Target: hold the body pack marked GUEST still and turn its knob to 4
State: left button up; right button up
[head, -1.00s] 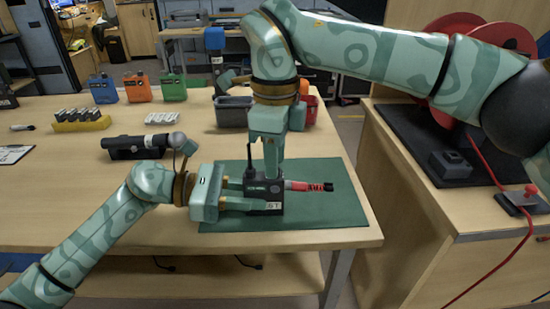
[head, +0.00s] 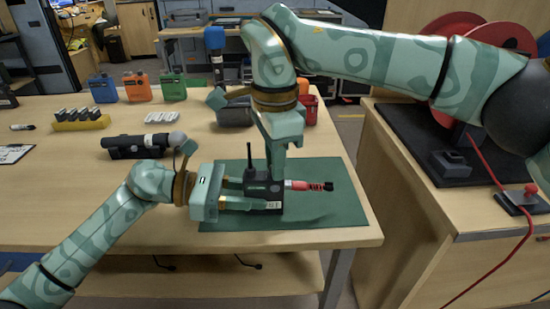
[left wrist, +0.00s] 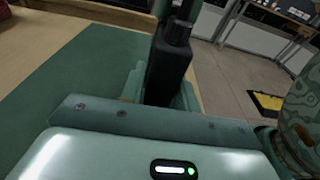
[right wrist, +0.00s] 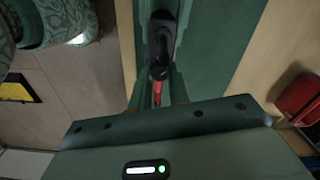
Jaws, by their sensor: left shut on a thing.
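A black body pack (head: 262,190) with a thin antenna stands on the green mat (head: 335,212); it also shows in the left wrist view (left wrist: 168,65). A pale label sits low on it, too small to read. My left gripper (head: 252,203) is shut on the pack from the left, low down. My right gripper (head: 275,172) points down just above the pack's top, its fingers apart around the top end. The black pack (right wrist: 160,45) shows between them in the right wrist view. The knob's setting cannot be read.
A red and black cylindrical thing (head: 308,186) lies at the pack's right. Blue (head: 103,90), orange (head: 138,89) and green (head: 173,89) packs stand at the back left. A dark microphone-like thing (head: 135,147) lies left.

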pick_arm(q)
jog(key=shift+f, duration=0.1)
pick_arm(e)
jog(key=shift+m, duration=2.9)
jog(key=o, duration=0.6)
jog(key=shift+r, duration=0.15)
jog(key=shift+r, duration=2.85)
pick_arm(q)
jog(key=o, duration=1.2)
